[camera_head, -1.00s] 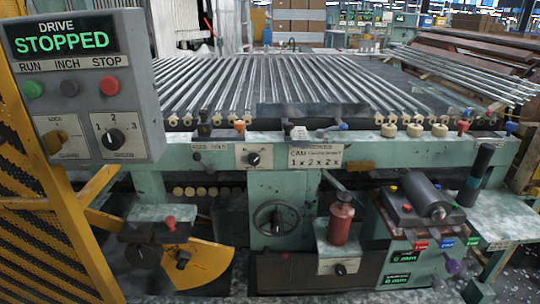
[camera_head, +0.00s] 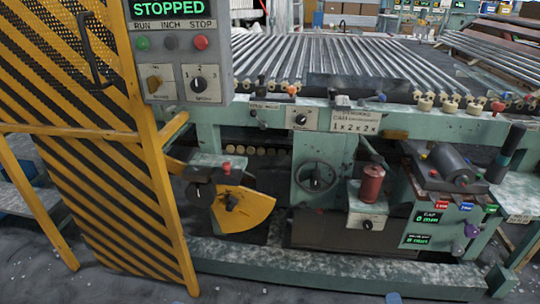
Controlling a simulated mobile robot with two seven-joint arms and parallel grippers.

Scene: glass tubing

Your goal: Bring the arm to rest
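Neither of my grippers shows in the head view, and no arm that I can make out as mine is in the picture. The glass tubing machine (camera_head: 270,118) stands ahead, with many glass tubes (camera_head: 340,60) lying side by side on its top. A grey control box (camera_head: 180,90) at upper left reads STOPPED on its green display (camera_head: 164,7). It has green, grey and red buttons (camera_head: 200,42) and a three-position knob (camera_head: 198,84).
A yellow and black striped guard (camera_head: 110,190) stands open at the left, with a black handle (camera_head: 92,48). A handwheel (camera_head: 315,177), a red canister (camera_head: 372,184) and a yellow sector plate (camera_head: 245,207) sit on the machine's front.

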